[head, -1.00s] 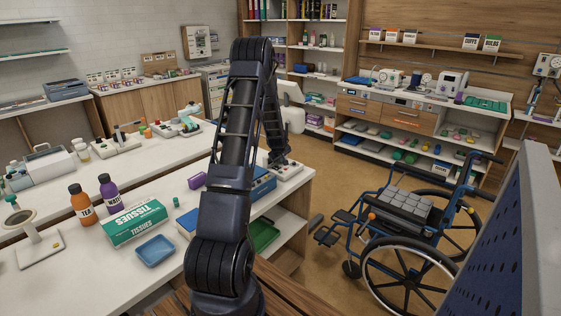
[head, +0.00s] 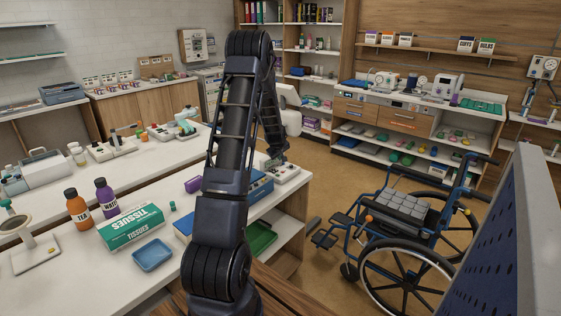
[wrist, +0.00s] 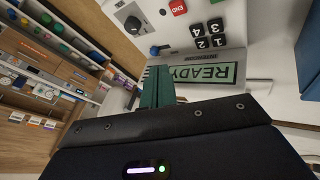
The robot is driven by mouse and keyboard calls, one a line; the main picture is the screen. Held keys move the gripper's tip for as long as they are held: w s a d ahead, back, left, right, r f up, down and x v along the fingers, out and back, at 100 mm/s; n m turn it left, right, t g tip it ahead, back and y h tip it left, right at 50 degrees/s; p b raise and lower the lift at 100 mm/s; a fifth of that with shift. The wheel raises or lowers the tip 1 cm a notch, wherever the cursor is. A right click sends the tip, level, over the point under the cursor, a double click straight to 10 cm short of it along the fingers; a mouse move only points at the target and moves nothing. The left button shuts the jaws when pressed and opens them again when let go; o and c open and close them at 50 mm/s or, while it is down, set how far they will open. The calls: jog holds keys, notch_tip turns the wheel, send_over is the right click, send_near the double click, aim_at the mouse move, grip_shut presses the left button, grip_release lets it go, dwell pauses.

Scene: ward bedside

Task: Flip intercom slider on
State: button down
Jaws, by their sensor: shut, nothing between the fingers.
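A pale desk device, which I take to be the intercom (head: 290,175), sits at the right end of the white counter in the head view. In the wrist view its pale face (wrist: 185,45) shows a red END button (wrist: 178,7), dark number keys (wrist: 205,35), a green READY display (wrist: 208,75) and dark knobs (wrist: 133,25). I cannot tell which part is the slider or how it is set. My gripper (wrist: 157,82) has its green fingers shut and empty, close to the device beside the READY display. In the head view my arm hides its fingertips.
A blue box (head: 260,187) and a tissue box (head: 132,226) lie on the counter left of the device, with a blue tray (head: 153,255) nearer. A wheelchair (head: 410,220) is on the floor at right.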

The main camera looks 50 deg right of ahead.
jog(key=shift+v, duration=2.2)
